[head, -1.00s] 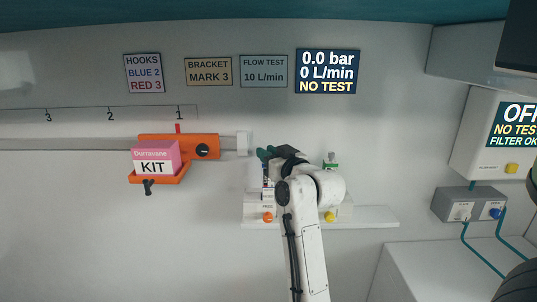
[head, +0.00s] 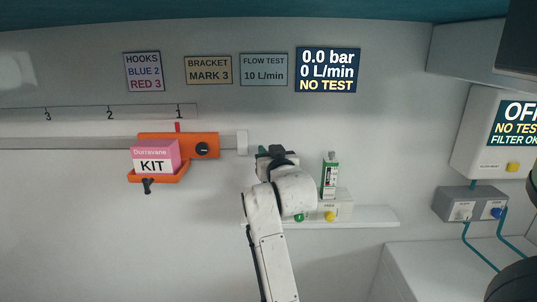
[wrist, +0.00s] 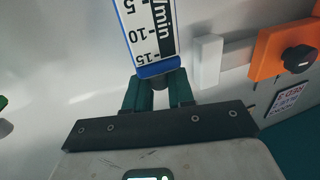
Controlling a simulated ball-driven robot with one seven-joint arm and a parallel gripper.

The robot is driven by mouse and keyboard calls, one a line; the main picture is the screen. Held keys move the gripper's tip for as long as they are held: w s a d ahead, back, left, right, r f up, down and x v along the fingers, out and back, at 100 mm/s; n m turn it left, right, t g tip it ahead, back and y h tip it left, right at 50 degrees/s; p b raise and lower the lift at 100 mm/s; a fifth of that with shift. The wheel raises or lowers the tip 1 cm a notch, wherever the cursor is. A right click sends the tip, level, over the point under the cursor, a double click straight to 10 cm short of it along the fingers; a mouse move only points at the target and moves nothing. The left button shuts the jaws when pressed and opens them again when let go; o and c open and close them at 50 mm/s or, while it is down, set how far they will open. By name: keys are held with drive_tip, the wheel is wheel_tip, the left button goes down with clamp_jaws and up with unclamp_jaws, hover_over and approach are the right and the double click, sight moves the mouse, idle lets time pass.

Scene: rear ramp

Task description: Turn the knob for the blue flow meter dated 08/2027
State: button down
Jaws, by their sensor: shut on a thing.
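The blue-banded flow meter (wrist: 146,32) shows in the wrist view, its scale running through 5, 10 and 15 beside "/min". No date on it can be read. My gripper's (wrist: 158,84) two teal fingers are shut on this grey part, one on each side. In the head view my gripper (head: 264,151) is at the wall above the ledge, and my arm hides the blue meter. A green-banded flow meter (head: 330,176) stands upright to the right.
A white ledge (head: 375,217) runs beneath the meters, with a green button (head: 299,217) and a yellow button (head: 330,216). An orange bracket (head: 208,140) with a pink kit box (head: 152,160) is to the left. The wall display (head: 328,70) reads 0.0 bar, 0 L/min, NO TEST.

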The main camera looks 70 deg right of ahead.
drive_tip(key=c, duration=1.1)
unclamp_jaws()
drive_tip(key=shift+s+a, duration=0.3)
drive_tip(key=shift+a, duration=0.15)
drive_tip(key=b+v, duration=0.2)
drive_tip(key=v, duration=0.7)
drive_tip(key=shift+s+a, duration=0.25)
drive_tip(key=shift+a, duration=0.05)
